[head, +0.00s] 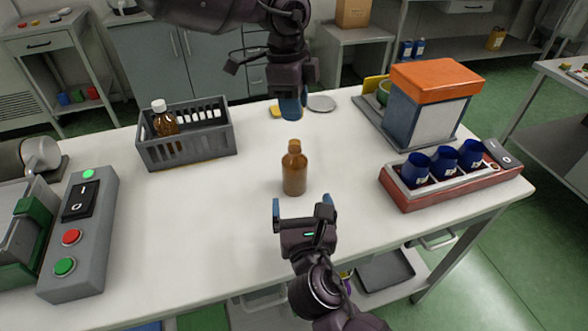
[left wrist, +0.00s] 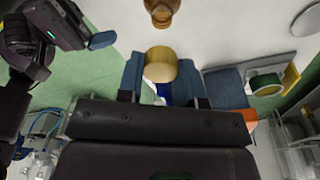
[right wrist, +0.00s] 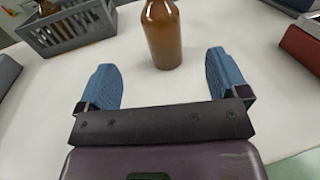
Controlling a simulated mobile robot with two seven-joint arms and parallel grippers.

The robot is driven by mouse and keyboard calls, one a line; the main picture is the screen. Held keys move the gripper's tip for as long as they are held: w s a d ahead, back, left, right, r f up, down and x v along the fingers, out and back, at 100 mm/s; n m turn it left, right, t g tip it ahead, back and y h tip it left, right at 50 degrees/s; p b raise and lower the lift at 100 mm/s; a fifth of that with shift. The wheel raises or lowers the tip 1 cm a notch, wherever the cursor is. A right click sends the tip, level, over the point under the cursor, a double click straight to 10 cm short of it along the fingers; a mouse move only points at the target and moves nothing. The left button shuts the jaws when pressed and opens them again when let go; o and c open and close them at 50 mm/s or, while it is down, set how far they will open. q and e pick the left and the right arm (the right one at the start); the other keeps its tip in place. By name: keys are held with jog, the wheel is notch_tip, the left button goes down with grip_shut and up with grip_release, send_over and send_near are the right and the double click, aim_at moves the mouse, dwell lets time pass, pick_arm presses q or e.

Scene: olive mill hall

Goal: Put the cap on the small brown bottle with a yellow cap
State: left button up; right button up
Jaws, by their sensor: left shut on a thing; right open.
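The small brown bottle (head: 294,172) stands upright and uncapped near the middle of the white table. It also shows in the right wrist view (right wrist: 163,36) and at the top edge of the left wrist view (left wrist: 162,10). My left gripper (head: 291,106) is above the table, beyond the bottle in the head view. My right gripper (head: 303,206) is open and empty on the near side of the bottle. The bottle stands just beyond its fingertips, not between them.
A grey crate (head: 190,155) at left holds a brown bottle with a white cap (head: 165,120). A control box (head: 80,235) stands at front left. A red tray (head: 440,190) with blue cups and an orange-topped box (head: 432,85) stand at right. Table around the bottle is clear.

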aim_at(296, 172)
pick_arm(q)
jog(key=shift+s, duration=0.1)
pick_arm(e)
jog(key=shift+s, duration=0.1)
jog(key=w, duration=0.4)
jog(key=w+a, duration=0.1)
jog(key=w, duration=0.7)
jog(key=shift+a, duration=0.25)
jog(key=shift+c, duration=0.2)
jog(key=c, duration=1.3)
pick_arm(q)
jog(key=shift+f, duration=2.5)
jog(key=shift+f, duration=0.9)
jog(key=shift+f, duration=0.6)
